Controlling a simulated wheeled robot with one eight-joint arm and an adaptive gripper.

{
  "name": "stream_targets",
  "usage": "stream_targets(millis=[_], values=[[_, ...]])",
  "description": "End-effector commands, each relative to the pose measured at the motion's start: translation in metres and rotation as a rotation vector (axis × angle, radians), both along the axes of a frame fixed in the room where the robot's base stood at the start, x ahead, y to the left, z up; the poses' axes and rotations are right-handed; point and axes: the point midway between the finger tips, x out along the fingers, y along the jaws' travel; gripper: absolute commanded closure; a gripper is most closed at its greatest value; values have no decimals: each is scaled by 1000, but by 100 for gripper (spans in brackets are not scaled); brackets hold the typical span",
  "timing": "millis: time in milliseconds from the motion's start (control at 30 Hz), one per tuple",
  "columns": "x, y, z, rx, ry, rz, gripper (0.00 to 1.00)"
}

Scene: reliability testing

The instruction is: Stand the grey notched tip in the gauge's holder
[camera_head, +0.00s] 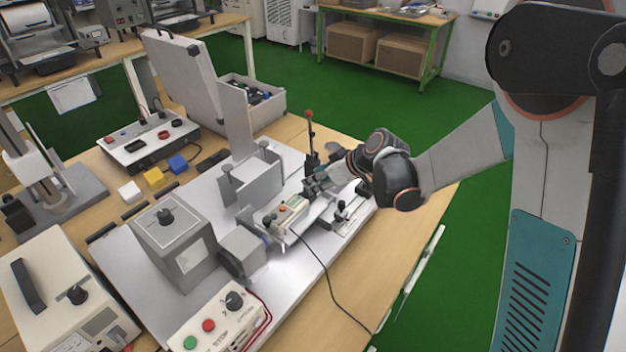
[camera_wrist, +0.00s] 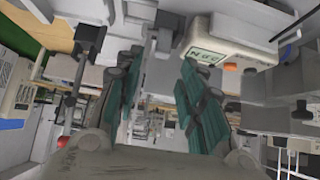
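The force gauge (camera_head: 292,211) is a beige body with a small green display and an orange-red button, lying on the fixture on the grey plate. In the wrist view the gauge (camera_wrist: 232,42) shows upside down near the top, to the right of the fingers. My gripper (camera_head: 316,184) is low over the fixture, just behind and right of the gauge. In the wrist view my gripper (camera_wrist: 160,66) has its teal-padded fingers apart, with a visible gap and nothing clearly held. I cannot pick out the grey notched tip or the gauge's holder with certainty.
A red-knobbed lever (camera_head: 309,116) stands upright close behind my gripper. Upright grey plates (camera_head: 238,120) and a grey motor box (camera_head: 172,250) crowd the left. A black cable (camera_head: 325,275) runs across the table's front. Bare wood lies at the right (camera_head: 400,245).

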Motion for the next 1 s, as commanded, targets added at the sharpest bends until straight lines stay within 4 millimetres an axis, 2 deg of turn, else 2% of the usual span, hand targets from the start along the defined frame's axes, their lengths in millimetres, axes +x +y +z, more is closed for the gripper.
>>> stream_targets(millis=[33, 100, 300, 500, 767, 867, 1000], values=[[-6, -8, 12, 1, 1, -3, 64], [-13, -17, 24, 0, 1, -2, 64], [-30, -37, 49, 0, 1, -1, 64], [-38, -49, 63, 1, 0, -1, 64], [-43, -52, 68, -1, 5, -7, 64], [-52, -57, 77, -9, 21, -40, 64], [-78, -70, 101, -30, 65, -135, 64]])
